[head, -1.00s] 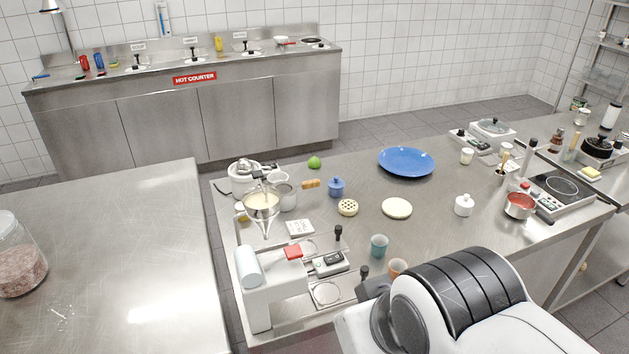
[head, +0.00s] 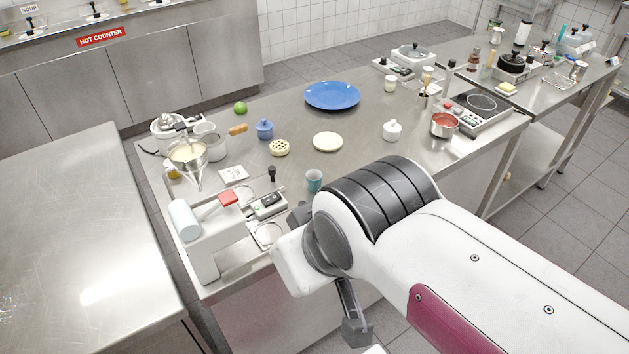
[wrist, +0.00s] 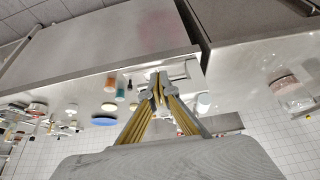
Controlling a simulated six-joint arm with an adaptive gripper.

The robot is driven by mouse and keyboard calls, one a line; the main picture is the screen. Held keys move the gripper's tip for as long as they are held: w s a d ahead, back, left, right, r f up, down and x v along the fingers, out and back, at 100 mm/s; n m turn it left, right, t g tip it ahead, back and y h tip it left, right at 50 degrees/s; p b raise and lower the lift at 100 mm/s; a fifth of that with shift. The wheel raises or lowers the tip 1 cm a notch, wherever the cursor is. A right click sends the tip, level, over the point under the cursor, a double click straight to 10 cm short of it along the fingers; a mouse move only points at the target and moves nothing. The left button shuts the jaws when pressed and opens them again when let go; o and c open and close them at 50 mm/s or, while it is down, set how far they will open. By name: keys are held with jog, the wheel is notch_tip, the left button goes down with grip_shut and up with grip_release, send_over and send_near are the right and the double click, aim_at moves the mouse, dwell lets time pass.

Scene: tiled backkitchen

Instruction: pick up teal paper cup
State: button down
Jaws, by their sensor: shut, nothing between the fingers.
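The teal paper cup (head: 314,180) stands upright on the steel counter (head: 362,142), just beyond my arm in the head view. In the wrist view, which is tilted nearly upside down, the teal cup (wrist: 120,94) shows left of my gripper, with an orange cup (wrist: 110,82) beside it. My gripper (wrist: 157,86) has its fingertips together and holds nothing. It is apart from both cups. In the head view my arm hides the orange cup, and the fingertips cannot be made out clearly.
A white machine with a red part (head: 204,226) stands left of the teal cup, with a small scale-like device (head: 267,204) between them. A cream disc (head: 328,142), a blue plate (head: 332,96) and a white lidded pot (head: 392,131) lie beyond. Bare counter separates these.

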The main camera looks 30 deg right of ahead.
dwell(0.3)
jog(key=c, duration=1.5)
grip_release()
